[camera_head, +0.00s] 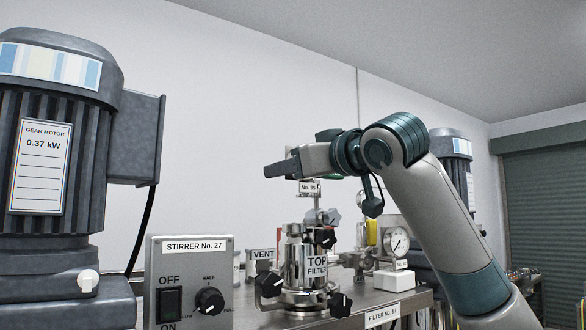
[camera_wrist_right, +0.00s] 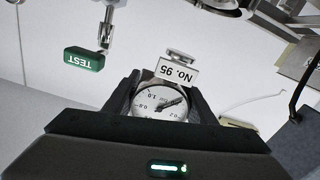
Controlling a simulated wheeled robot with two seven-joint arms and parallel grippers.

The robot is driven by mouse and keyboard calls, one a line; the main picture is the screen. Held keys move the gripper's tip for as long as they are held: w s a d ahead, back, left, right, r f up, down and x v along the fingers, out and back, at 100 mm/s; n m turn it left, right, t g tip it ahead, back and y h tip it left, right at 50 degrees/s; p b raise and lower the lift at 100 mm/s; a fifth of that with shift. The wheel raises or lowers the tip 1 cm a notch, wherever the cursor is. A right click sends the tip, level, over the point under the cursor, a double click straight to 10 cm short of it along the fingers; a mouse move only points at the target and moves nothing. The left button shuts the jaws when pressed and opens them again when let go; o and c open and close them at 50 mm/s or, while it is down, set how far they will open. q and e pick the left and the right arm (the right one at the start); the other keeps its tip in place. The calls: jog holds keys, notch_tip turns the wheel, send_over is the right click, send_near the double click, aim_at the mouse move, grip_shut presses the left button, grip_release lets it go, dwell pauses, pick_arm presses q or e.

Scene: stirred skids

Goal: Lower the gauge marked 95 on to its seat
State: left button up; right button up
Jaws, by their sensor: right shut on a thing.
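My right gripper (camera_head: 283,168) reaches in from the right in the head view, above the steel filter housing (camera_head: 303,262). It is shut on the gauge marked 95, a round white dial (camera_wrist_right: 160,103) held between the two dark fingers in the right wrist view. Its tag (camera_wrist_right: 178,71) reads No. 95; this tag also shows under the gripper in the head view (camera_head: 309,187). The dial is hidden there. My left gripper is out of view.
A green TEST tag (camera_wrist_right: 84,59) hangs by a fitting near the gauge. Black knobs (camera_head: 340,304) surround the filter. Another gauge (camera_head: 396,240) stands to the right. The stirrer box (camera_head: 190,285) and large gear motor (camera_head: 45,150) fill the left. The air above the filter's left is clear.

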notch_tip(320, 180, down, 4)
jog(key=b, duration=0.2)
jog(key=shift+s+a+r+b, duration=0.1)
jog(key=shift+a+r+b, duration=0.05)
jog(key=shift+r+b, duration=0.15)
jog(key=shift+f+b, duration=0.85)
jog(key=shift+f, duration=0.25)
dwell(1.5)
jog(key=o, duration=1.2)
jog(key=shift+s, duration=0.1)
